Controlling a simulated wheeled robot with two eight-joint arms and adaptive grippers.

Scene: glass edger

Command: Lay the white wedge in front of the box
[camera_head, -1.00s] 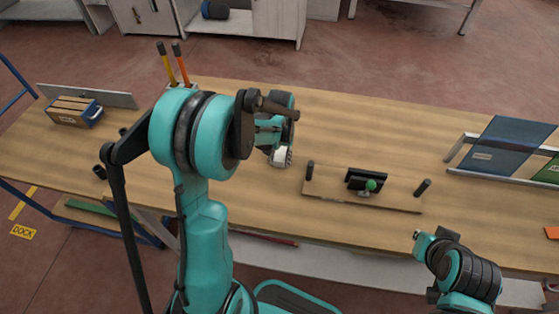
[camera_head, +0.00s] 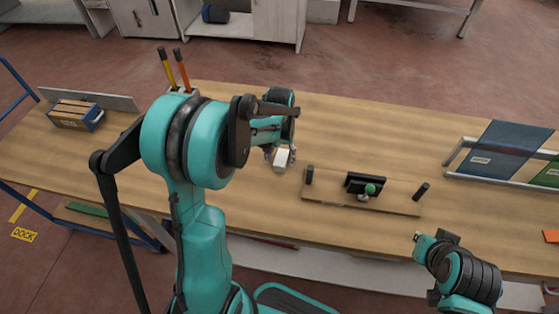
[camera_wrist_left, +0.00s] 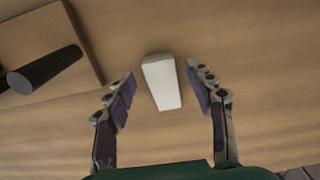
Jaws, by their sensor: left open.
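The white wedge (camera_head: 284,159) lies on the wooden table left of the fixture board. My left gripper (camera_head: 276,154) is right at it, partly hidden by its own wrist. In the left wrist view the wedge (camera_wrist_left: 162,82) lies between the two spread fingers of my left gripper (camera_wrist_left: 160,86), with a gap on each side. The box (camera_head: 76,114), blue with brown slats on top, stands at the table's left end, in front of a grey upright panel. My right arm shows at the lower right, but I see no fingers of its gripper.
A board (camera_head: 362,190) with two dark pegs and a green-knobbed clamp lies just right of the wedge. A rack with a blue panel (camera_head: 502,146) stands at the right. Two upright tools (camera_head: 174,70) stand at the back edge. The table's back middle is clear.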

